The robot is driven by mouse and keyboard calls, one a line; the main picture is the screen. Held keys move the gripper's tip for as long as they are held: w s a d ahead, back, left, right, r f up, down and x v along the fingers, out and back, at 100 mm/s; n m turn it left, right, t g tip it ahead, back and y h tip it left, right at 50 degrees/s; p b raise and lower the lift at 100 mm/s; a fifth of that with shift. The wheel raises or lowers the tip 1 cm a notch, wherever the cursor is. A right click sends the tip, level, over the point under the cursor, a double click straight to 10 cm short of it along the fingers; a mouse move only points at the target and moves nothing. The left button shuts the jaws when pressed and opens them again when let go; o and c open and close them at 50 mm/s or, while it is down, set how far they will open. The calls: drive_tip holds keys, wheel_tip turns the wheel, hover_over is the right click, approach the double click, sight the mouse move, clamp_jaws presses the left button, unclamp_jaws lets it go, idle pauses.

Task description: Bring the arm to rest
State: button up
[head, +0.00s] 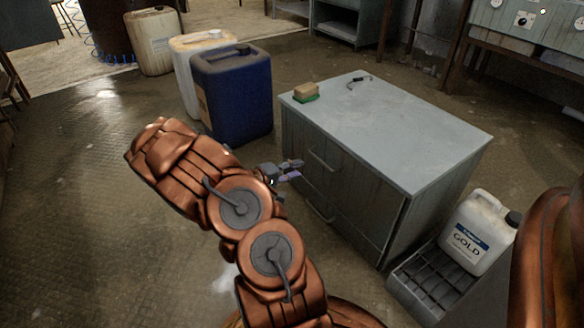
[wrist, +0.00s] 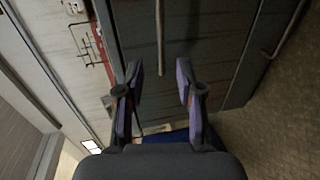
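My arm is copper-coloured and stretches up from the bottom of the head view, bent over the floor. My gripper (head: 290,170) is at its end, beside the front of the grey cabinet (head: 410,130). Beyond the fingers in the wrist view is the grey cabinet front with a bar handle (wrist: 160,35). The fingers look apart from the handle, though the exact gap cannot be told.
A sponge (head: 306,92) and a small dark item (head: 360,82) lie on the cabinet top. A blue canister (head: 232,95), a white canister (head: 186,75) and a beige canister (head: 153,42) stand behind. A GOLD-labelled jug (head: 474,240) stands at right. Floor at left is clear.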

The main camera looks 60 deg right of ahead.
drive_tip(key=shift+r, duration=0.1)
drive_tip(key=s+a+r+m+y+p, duration=0.15)
drive_tip(key=a+r+p, duration=0.35)
drive_tip(key=r, duration=0.5)
drive_tip(key=s+a+r+g+y+p, duration=0.1)
drive_tip(key=s+a+r+p, duration=0.15)
drive_tip(key=r+p, duration=0.55)
drive_tip(key=s+a+r+m+y+p, duration=0.15)
drive_tip(key=a+r+p, duration=0.3)
drive_tip(key=r, duration=0.65)
drive_tip(key=s+a+r+n+t+y+p, duration=0.2)
drive_tip(key=a+r+y+p, duration=0.1)
drive_tip(key=a+r+p, duration=0.6)
drive_tip(key=s+a+r+n+t+y+p, duration=0.2)
drive_tip(key=s+a+r+n+y+p, duration=0.1)
drive_tip(key=a+r+p, duration=0.7)
drive_tip(key=s+a+r+n+t+y+p, duration=0.1)
drive_tip(key=s+a+r+n+y+p, duration=0.1)
drive_tip(key=a+r+p, duration=0.7)
drive_tip(key=a+r+n+y, duration=0.1)
drive_tip(key=a+r+y, duration=0.1)
drive_tip(key=a, duration=0.5)
drive_tip(key=shift+s+a+r+t+p, duration=0.15)
drive_tip(key=shift+s+r+t+p, duration=0.2)
drive_tip(key=shift+r, duration=0.35)
